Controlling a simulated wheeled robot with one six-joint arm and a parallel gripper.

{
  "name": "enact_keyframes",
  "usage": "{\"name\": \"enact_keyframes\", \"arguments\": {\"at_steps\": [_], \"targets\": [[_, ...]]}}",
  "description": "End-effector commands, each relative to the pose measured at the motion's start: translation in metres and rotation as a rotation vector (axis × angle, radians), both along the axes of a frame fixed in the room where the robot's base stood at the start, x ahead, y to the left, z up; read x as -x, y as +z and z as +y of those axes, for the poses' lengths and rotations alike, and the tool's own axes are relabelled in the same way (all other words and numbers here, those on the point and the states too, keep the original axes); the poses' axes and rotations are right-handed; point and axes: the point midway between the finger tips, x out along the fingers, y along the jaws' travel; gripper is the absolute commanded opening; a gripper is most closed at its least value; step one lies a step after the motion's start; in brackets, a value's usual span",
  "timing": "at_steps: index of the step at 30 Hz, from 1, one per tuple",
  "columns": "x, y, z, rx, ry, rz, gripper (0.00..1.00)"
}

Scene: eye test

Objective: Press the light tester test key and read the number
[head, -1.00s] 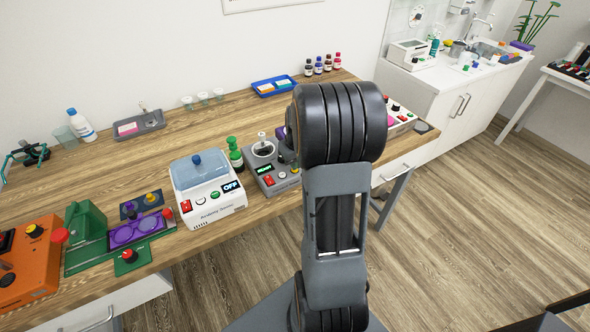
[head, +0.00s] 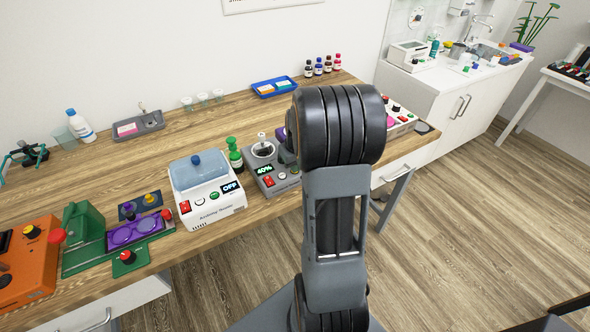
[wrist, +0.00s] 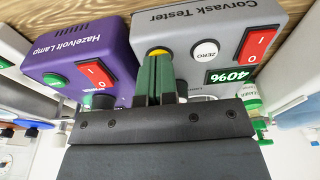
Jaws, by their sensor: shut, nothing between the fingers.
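The grey Corvask Tester (wrist: 225,24) appears upside down in the wrist view. I cannot tell how far the key is pressed. My arm hides the gripper in the head view.
The purple Hazelvolt Lamp (wrist: 75,45) stands close beside the tester. A green bottle (head: 235,155) and a white device showing OFF (head: 210,205) are to the tester's left.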

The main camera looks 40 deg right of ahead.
Motion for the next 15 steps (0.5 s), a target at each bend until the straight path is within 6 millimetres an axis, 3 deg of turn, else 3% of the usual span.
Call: {"name": "enact_keyframes", "arguments": {"at_steps": [15], "targets": [[0.0,0.038,0.0,0.001,0.0,-0.002,0.0]]}}
